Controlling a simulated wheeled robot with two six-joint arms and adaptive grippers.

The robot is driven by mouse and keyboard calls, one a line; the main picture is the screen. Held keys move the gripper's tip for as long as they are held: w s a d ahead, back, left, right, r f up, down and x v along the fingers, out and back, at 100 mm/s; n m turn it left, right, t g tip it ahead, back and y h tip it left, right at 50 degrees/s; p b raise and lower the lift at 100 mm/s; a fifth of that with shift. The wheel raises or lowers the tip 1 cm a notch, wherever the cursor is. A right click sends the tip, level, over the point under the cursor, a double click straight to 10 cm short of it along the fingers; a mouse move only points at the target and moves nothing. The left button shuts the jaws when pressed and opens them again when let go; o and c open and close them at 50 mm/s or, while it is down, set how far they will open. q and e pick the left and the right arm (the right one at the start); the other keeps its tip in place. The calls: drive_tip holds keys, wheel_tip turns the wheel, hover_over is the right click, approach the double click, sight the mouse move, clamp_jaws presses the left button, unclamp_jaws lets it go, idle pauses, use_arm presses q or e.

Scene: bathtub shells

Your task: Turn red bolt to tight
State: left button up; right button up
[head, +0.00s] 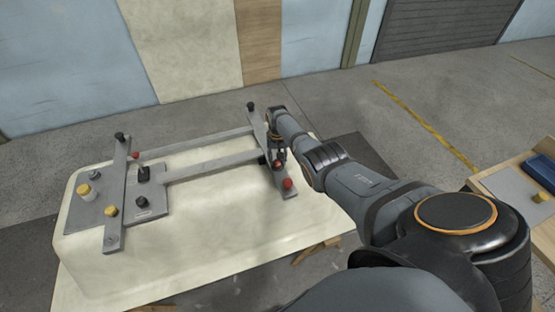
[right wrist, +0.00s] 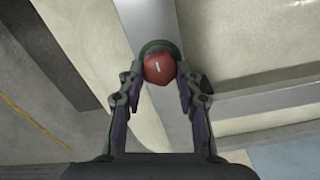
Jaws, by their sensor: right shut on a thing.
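The red bolt (right wrist: 159,69) sits between the two fingers of my right gripper (right wrist: 160,85) in the right wrist view, with a short white mark on its head, slightly tilted. The fingers are shut on it. In the head view my right gripper (head: 279,150) points down over the crossbar at the right end of the metal jig (head: 215,166). A bit of red (head: 278,164) shows at its fingertips. The bolt's shank is hidden, so I cannot tell how deep it sits. My left gripper is not in view.
The jig lies on a cream bathtub shell (head: 190,245). A red knob (head: 288,183) is close to my right gripper. Black knobs (head: 120,136), yellow knobs (head: 95,174) and another red knob (head: 136,155) stand on the jig. A wooden table with a blue box (head: 540,171) is at right.

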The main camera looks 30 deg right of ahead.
sight(278, 161)
drive_tip(key=shift+w+r, duration=0.1)
drive_tip(key=shift+r, duration=0.05)
drive_tip(key=o, duration=1.1)
drive_tip(key=shift+o, duration=0.2)
wheel_tip(278, 161, up, 12)
